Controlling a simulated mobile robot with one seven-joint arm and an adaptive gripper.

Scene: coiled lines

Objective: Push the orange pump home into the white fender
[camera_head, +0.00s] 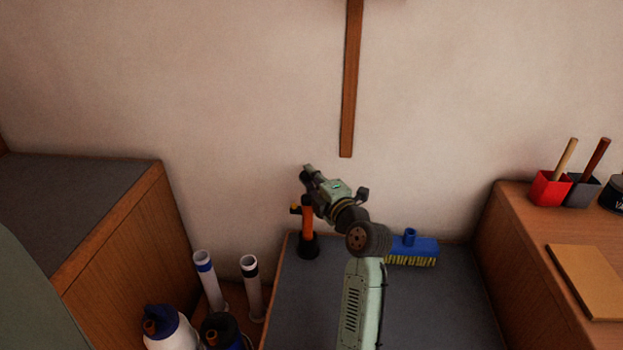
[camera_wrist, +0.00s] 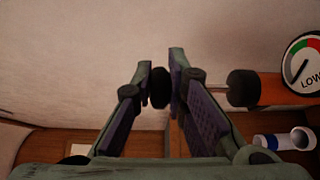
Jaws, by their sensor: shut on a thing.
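The orange pump (camera_head: 307,218) is upright in the head view, with a dark foot at the grey bench's back left corner. I cannot tell whether the foot rests on the bench. My gripper (camera_head: 306,174) is at its top. In the wrist view, my gripper (camera_wrist: 161,88) is shut on the pump's black knob. The rod, orange barrel (camera_wrist: 285,89) and a gauge marked LOW extend to the right. The white fender (camera_head: 178,338), with a dark blue top and an orange piece, stands at the lower left, apart from the pump; the frame's edge cuts it off.
Two white tubes, one blue-banded (camera_head: 209,282) and one dark-banded (camera_head: 252,287), stand between fender and bench. A dark fender (camera_head: 228,326) stands beside the white one. A blue brush (camera_head: 420,247) lies on the grey bench (camera_head: 430,310). Wooden cabinets flank it.

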